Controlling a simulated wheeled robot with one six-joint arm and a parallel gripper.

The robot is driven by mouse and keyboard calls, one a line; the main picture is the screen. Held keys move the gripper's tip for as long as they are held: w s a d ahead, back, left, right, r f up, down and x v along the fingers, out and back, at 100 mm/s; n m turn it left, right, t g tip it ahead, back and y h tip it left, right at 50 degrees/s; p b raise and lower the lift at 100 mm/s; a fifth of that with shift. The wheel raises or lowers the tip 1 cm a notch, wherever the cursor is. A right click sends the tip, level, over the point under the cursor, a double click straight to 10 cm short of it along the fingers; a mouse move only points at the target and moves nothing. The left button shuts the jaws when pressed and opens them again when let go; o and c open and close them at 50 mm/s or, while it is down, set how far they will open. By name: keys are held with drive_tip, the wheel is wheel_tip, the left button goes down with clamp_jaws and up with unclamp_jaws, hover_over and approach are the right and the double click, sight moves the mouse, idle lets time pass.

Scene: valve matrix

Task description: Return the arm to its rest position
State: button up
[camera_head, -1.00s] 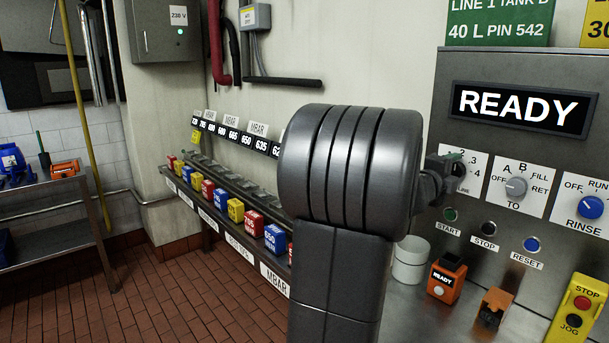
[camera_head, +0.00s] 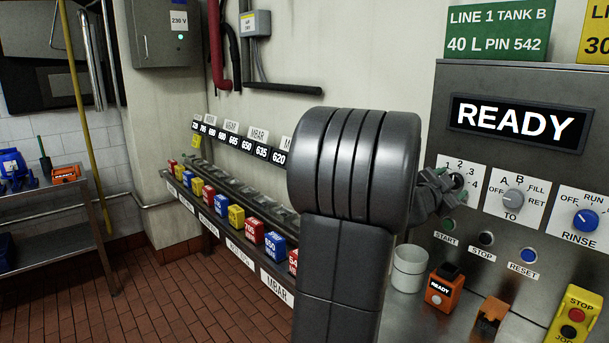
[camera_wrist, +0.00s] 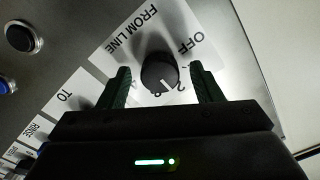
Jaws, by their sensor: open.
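My arm stands in the middle of the head view, bent, with its end at the steel control panel (camera_head: 470,110). My gripper (camera_head: 450,185) is beside the first selector knob, mostly behind my own arm in that view. In the wrist view my gripper (camera_wrist: 165,88) is open, its two green fingers spread to either side of the black FROM LINE knob (camera_wrist: 159,74). A gap shows between each finger and the knob. Whether the fingertips reach past the knob's face, I cannot tell.
The READY display (camera_head: 517,121) is above the knobs. The TO knob (camera_head: 513,200) and blue RINSE knob (camera_head: 585,220) lie right. An orange READY device (camera_head: 443,288), a white cup (camera_head: 409,267) and a yellow STOP/JOG box (camera_head: 573,313) stand below. A rack of coloured blocks (camera_head: 236,216) runs left.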

drive_tip(key=n, duration=0.6)
drive_tip(key=shift+f, duration=0.1)
idle(0.6)
